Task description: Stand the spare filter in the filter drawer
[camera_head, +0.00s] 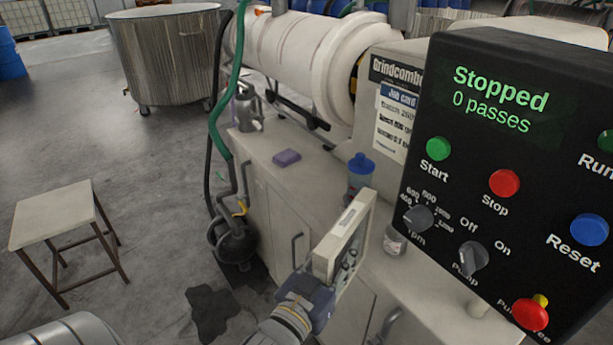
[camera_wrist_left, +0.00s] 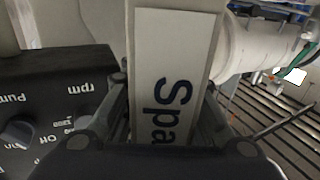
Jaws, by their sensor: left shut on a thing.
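The spare filter (camera_head: 345,238) is a flat, pale rectangular panel held up on edge, slightly tilted, in front of the cabinet in the head view. In the left wrist view its label (camera_wrist_left: 172,70) shows the letters "Spa". My left gripper (camera_head: 318,285) is shut on the filter's lower end, with fingers on both sides of it. Cabinet fronts with handles (camera_head: 296,248) are behind and below it. I cannot tell which part is the filter drawer. My right gripper is not in view.
A black control panel (camera_head: 510,160) reading "Stopped, 0 passes" stands close on the right. A blue-capped bottle (camera_head: 360,172), a small jar (camera_head: 395,240) and a purple sponge (camera_head: 286,158) are on the worktop.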

